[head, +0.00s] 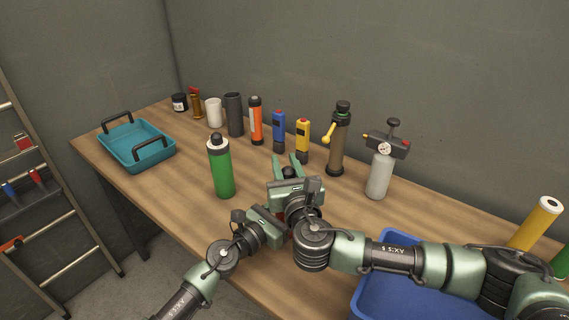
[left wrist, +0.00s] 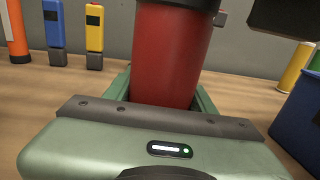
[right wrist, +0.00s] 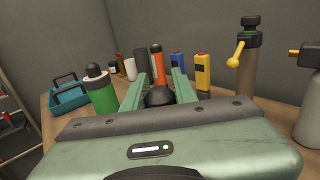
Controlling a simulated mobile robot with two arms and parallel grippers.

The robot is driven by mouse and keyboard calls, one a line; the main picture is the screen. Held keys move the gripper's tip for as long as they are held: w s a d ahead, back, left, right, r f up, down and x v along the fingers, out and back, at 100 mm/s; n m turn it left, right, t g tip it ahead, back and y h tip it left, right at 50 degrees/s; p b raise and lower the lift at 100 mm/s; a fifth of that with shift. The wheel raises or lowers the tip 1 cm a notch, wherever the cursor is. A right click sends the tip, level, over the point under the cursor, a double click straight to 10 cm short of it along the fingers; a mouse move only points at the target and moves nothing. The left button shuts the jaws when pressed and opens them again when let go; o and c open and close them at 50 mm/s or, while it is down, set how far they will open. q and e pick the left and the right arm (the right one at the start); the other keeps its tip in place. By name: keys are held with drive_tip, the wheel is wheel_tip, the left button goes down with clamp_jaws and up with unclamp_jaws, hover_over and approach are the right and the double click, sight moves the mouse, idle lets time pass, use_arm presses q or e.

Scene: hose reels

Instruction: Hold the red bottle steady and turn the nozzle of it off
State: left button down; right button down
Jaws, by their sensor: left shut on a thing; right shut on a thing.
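The red bottle (left wrist: 170,55) stands upright on the wooden table in the left wrist view. My left gripper (left wrist: 166,98) is shut around its lower body. In the head view the bottle is almost wholly hidden behind my grippers. My left gripper (head: 278,216) comes in low from the left there. My right gripper (head: 288,170) is above it, shut on the dark rounded nozzle (right wrist: 160,96) at the bottle's top. The right wrist view shows this nozzle between both green fingers. The nozzle's turn position cannot be told.
A green bottle (head: 221,170) stands close on the left, with a teal tray (head: 172,155) beyond. Several bottles and tools line the back, including a yellow tool (head: 302,140), a brown cylinder (head: 338,145) and a grey sprayer (head: 379,177). A blue bin (head: 372,300) is at front right.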

use_arm(q)
drive_tip(key=shift+f, duration=0.1)
use_arm(e)
drive_tip(key=shift+r, duration=0.1)
use_arm(q)
drive_tip(key=shift+s, duration=0.1)
use_arm(e)
drive_tip(key=c, duration=1.1)
unclamp_jaws()
drive_tip(key=shift+s, duration=0.25)
drive_tip(key=v, duration=1.1)
drive_tip(key=shift+s, duration=0.3)
drive_tip(key=shift+d, duration=0.15)
